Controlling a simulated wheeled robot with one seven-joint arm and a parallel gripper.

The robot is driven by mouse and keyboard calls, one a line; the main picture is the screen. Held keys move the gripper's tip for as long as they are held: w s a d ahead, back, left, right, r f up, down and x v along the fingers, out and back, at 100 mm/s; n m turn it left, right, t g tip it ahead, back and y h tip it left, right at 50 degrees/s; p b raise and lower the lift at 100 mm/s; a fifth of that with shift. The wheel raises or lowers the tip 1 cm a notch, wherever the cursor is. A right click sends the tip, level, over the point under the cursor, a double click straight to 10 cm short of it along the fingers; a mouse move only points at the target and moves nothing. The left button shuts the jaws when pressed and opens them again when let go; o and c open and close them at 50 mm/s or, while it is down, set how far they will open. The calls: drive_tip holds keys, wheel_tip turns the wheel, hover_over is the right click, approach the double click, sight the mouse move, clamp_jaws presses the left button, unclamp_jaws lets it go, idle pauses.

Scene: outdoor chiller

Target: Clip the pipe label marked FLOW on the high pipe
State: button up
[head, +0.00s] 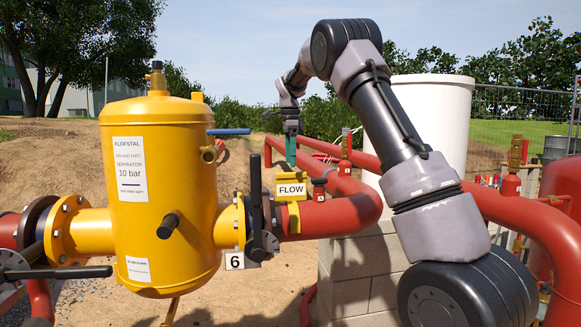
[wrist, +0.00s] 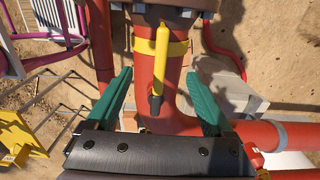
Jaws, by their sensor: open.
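The pipe label marked FLOW (head: 291,189) is a white plate in a yellow holder. In the wrist view a yellow band (wrist: 178,48) crosses the red pipe (wrist: 170,75); the word FLOW cannot be read there. My gripper (head: 291,150) is above the label, pointing down, apart from it. In the wrist view its green fingers (wrist: 166,102) are spread wide with the pipe below between them. Nothing is held.
The yellow separator tank (head: 165,200) stands left, with a blue handle (head: 229,131). A tag marked 6 (head: 234,261) is below the flange. A white tank (head: 437,115) stands behind my arm.

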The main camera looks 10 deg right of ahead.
drive_tip(key=shift+r, duration=1.2)
